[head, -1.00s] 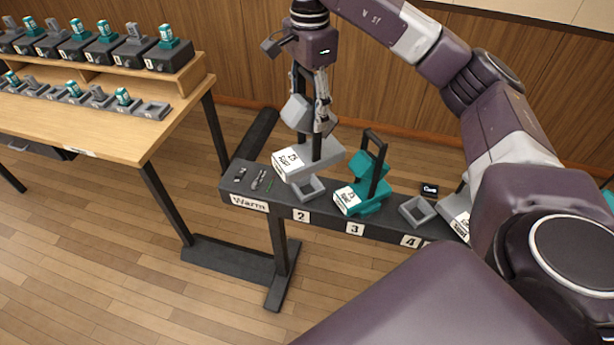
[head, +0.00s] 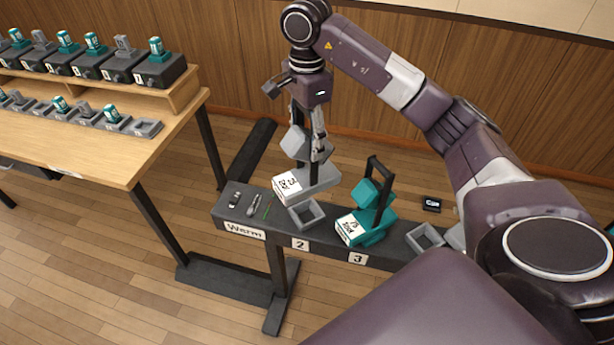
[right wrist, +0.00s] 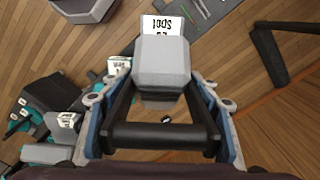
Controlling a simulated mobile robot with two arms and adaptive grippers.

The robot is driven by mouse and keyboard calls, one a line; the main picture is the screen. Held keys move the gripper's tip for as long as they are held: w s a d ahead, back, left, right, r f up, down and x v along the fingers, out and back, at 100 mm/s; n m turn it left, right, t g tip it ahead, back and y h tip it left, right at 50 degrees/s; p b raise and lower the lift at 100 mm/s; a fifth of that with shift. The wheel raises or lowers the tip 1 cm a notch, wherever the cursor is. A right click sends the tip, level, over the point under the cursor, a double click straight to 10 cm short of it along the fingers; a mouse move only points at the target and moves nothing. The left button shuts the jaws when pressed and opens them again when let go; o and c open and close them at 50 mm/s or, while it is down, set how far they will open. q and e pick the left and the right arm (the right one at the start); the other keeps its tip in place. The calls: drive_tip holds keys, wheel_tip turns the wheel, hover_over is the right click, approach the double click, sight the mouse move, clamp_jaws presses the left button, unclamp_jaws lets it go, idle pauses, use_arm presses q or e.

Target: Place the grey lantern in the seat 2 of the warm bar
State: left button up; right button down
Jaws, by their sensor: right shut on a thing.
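The grey lantern (head: 322,180), with a white label on its base, hangs upright from my right gripper (head: 307,137). The gripper is shut on its dark handle. In the right wrist view the handle bar of the lantern (right wrist: 163,65) crosses between the fingers (right wrist: 160,130). Seat 2 (head: 307,214) is an empty grey square socket on the dark warm bar (head: 232,213). In the head view the lantern's base appears just above and behind this socket. The base partly hides the socket's rear edge, and the exact gap is unclear. My left gripper is not in view.
A teal lantern (head: 366,228) stands at seat 3, close to the right. An empty grey socket (head: 425,238) lies farther right, partly behind my arm. Small tools (head: 254,205) lie at the bar's left end.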

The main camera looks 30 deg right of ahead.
sight(307, 176)
wheel_tip(307, 176, down, 8)
drive_tip(key=shift+r+p, duration=0.25)
drive_tip(key=shift+p, duration=0.6)
drive_tip(key=shift+f+p, duration=0.55)
drive_tip(key=shift+f, duration=1.3)
drive_tip(key=shift+w+f, duration=0.1)
drive_tip(key=shift+f, duration=0.25)
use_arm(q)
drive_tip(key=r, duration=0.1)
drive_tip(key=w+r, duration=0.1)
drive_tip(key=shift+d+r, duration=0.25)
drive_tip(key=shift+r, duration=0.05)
use_arm(e)
drive_tip(key=c, duration=0.7)
unclamp_jaws()
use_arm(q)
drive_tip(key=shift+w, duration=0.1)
